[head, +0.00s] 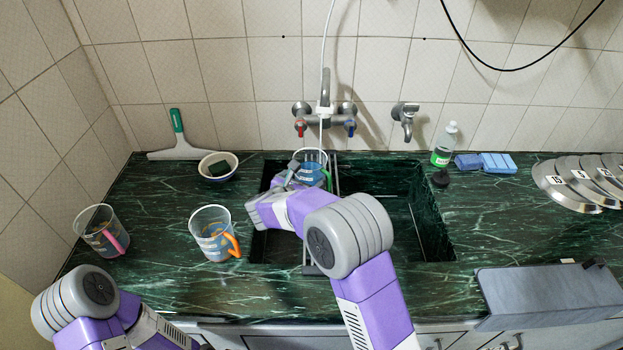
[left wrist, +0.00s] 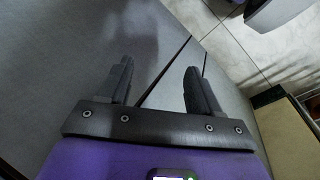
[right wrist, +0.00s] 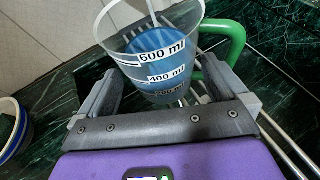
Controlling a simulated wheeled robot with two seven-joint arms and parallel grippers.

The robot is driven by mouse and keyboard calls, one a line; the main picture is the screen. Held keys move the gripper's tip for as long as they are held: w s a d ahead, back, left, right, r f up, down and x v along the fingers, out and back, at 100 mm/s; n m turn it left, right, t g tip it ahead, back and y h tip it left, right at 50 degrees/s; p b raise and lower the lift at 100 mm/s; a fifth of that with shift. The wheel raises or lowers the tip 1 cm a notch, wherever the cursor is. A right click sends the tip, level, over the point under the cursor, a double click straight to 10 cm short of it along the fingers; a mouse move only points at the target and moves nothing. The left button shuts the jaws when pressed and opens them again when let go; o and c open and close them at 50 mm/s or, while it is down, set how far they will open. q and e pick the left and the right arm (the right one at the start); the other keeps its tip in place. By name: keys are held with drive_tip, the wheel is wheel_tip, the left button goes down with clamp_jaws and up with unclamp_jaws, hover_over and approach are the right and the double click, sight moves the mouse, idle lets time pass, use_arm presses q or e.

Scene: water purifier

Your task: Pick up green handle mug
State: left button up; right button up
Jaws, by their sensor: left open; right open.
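The green handle mug (head: 311,167) is a clear measuring cup with blue contents, at the left part of the sink below the tap. In the right wrist view the mug (right wrist: 150,50) stands between the open fingers of my right gripper (right wrist: 165,88), its green handle (right wrist: 228,55) to the right, beyond the right finger. I cannot tell whether the fingers touch it. In the head view my right gripper (head: 290,172) is at the mug's near left side. My left gripper (left wrist: 158,85) is open and empty, away from the counter, facing a grey surface.
A mug with an orange handle (head: 212,234) and one with a pink handle (head: 101,231) stand on the counter at left. A bowl (head: 218,166) and squeegee (head: 178,150) are behind them.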

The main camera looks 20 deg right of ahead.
drive_tip(key=shift+x, duration=1.15)
drive_tip(key=c, duration=1)
drive_tip(key=shift+r, duration=0.2)
